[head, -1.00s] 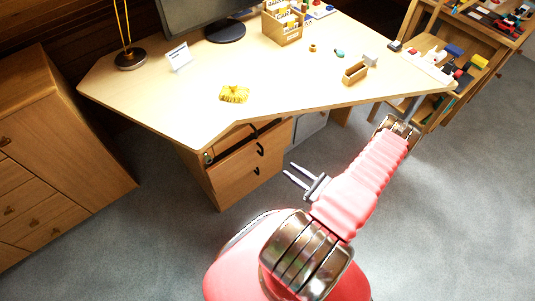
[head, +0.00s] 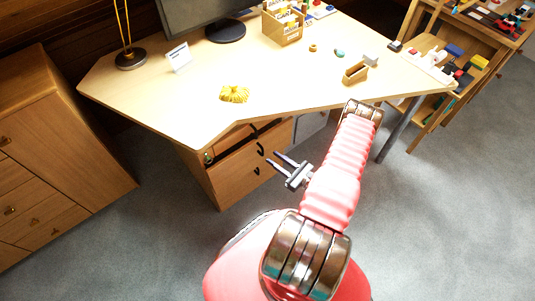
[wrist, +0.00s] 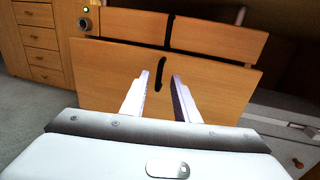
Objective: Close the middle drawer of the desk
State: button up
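The desk (head: 190,105) has a wooden drawer unit under its left part, with dark curved handles. The middle drawer (head: 236,162) appears to stand out a little from the front above it. In the wrist view, a wide wooden drawer front (wrist: 110,70) with a dark upright handle (wrist: 160,68) faces me, apparently the middle drawer. My gripper (head: 275,159) is in front of the drawer unit, its two fingers apart and empty. In the wrist view, the gripper (wrist: 160,82) has a fingertip on either side of the handle. I cannot tell whether the fingers touch the front.
A wooden cabinet (head: 60,150) stands at the left. The desktop holds a lamp (head: 130,58), a monitor stand (head: 226,32), a yellow object (head: 234,94) and a small wooden box (head: 355,73). A grey metal desk leg (head: 398,130) is at the right. Grey carpet is clear around me.

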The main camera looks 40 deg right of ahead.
jog(key=shift+w+a, duration=0.2)
jog(key=shift+w, duration=1)
jog(key=shift+w+a, duration=0.2)
jog(key=shift+w, duration=1)
jog(key=shift+c, duration=0.3)
grip_shut()
jog(key=shift+a, duration=0.1)
